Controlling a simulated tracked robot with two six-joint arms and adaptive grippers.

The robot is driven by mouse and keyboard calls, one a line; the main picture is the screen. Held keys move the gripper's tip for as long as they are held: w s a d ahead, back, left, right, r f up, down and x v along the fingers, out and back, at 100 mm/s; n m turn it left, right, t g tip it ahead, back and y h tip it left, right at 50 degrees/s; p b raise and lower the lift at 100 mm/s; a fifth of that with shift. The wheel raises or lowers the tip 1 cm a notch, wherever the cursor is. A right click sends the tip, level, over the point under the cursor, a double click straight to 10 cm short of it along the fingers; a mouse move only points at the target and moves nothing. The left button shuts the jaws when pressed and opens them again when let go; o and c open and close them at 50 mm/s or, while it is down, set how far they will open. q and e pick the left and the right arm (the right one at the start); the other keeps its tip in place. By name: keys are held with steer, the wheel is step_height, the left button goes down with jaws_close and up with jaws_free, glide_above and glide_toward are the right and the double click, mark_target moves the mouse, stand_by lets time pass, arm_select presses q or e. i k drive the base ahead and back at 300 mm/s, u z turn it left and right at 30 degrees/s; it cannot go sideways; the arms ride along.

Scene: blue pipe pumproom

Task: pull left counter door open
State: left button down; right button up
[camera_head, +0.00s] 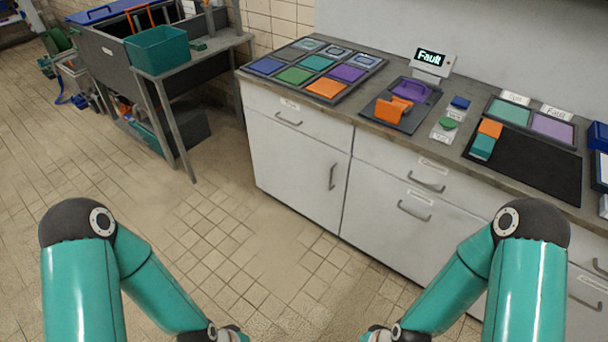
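The white counter (340,150) runs from the middle to the right of the view under a grey top. Its left door (285,165) is shut, with a vertical grey handle (332,176) near its right edge. A drawer (300,122) with a horizontal handle is above it and also shut. My two teal arms reach in from the bottom left and bottom right, below and in front of the counter. Both arms run out of the bottom edge near the middle, so my grippers are out of view. Nothing of mine touches the door.
Coloured tiles in a tray (270,48), an orange and purple item on a dark board (404,104) and a small "Fault" display (430,60) stand on the counter. A grey table with a teal bin (158,50) is at the left. The tiled floor before the door is clear.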

mark_target(309, 175)
steer(key=u, duration=0.15)
steer(key=i, duration=0.9)
steer(key=z, duration=0.1)
steer(key=k, duration=1.25)
steer(key=u, duration=0.4)
steer(key=i, duration=1.6)
steer(key=z, duration=0.55)
